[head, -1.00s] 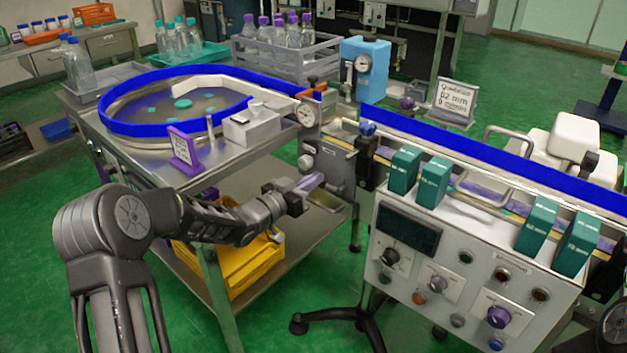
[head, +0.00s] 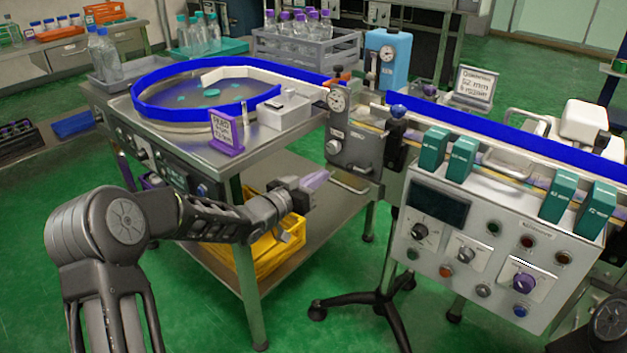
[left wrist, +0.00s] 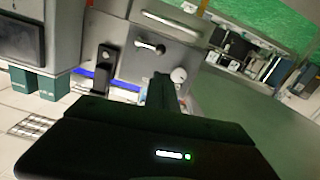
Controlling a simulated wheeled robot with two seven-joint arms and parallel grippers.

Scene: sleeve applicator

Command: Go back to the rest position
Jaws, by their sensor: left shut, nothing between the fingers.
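My left gripper (head: 316,181) reaches in from the left with its purple-tipped fingers shut and empty. It hangs in free air in front of the steel gauge unit (head: 352,145), above the lower shelf of the steel table (head: 290,160). In the left wrist view its dark body fills the bottom, and the narrow closed fingers (left wrist: 165,90) point up towards the machine. My right gripper is not in view; only a dark part of my right arm shows at the lower right edge.
The round feeder bowl with a blue rim (head: 165,113) stands on the table, a yellow crate (head: 270,250) on its lower shelf. The control box (head: 480,250) with teal blocks and knobs stands right of my gripper. Green floor (head: 200,310) is open at the front left.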

